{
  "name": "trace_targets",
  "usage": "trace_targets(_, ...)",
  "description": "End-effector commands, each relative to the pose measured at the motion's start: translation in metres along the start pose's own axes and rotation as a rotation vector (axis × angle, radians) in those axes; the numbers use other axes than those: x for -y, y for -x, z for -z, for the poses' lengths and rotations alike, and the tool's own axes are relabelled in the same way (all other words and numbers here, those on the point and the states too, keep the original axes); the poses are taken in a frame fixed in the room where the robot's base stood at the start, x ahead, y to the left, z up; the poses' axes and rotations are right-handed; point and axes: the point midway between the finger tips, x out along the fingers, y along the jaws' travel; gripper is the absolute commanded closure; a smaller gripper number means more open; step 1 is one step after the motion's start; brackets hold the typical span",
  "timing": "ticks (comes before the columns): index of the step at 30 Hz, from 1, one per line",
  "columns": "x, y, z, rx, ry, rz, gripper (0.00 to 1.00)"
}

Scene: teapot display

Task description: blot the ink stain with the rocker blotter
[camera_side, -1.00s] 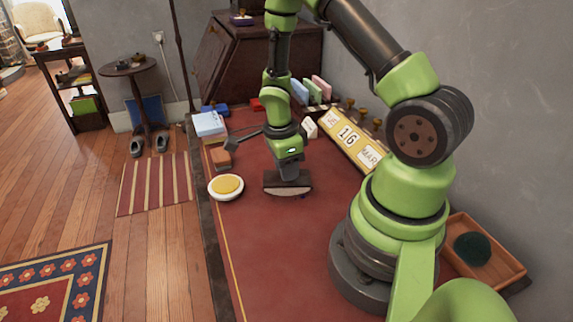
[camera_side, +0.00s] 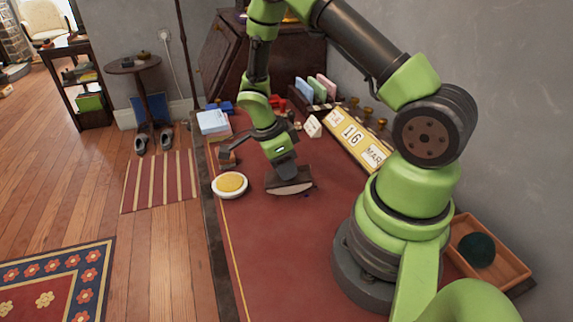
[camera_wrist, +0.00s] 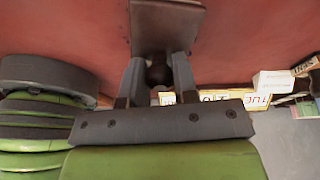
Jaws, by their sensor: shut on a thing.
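The rocker blotter (camera_side: 289,182) has a dark top and a pale curved underside. My gripper (camera_side: 284,172) is shut on its knob from above, and the blotter is tilted on or just above the red desk top. In the wrist view the blotter's brown top plate (camera_wrist: 165,25) shows beyond my gripper (camera_wrist: 157,72), whose fingers close around the dark knob. A small dark mark shows at the blotter's lower edge in the side view; the ink stain is otherwise hidden, and I cannot tell how much lies under the blotter.
A white round dish with a yellow pad (camera_side: 230,184) stands close left of the blotter. A calendar block (camera_side: 352,138) and stamps line the wall side. A wooden tray (camera_side: 503,262) with a dark green ball is at right. The front desk surface (camera_side: 290,260) is clear.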

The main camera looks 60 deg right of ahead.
Motion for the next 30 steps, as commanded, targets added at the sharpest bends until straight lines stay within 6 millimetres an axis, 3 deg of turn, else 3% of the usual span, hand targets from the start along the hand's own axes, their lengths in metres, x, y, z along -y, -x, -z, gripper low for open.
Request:
trace_targets(8, 0.000, -0.001, 0.002, 0.017, -0.001, 0.005, 0.94)
trace_targets(21, -0.004, -0.006, 0.011, 0.194, -0.010, 0.065, 0.94)
trace_targets(30, -0.004, -0.006, 0.011, 0.202, -0.009, 0.067, 0.94)
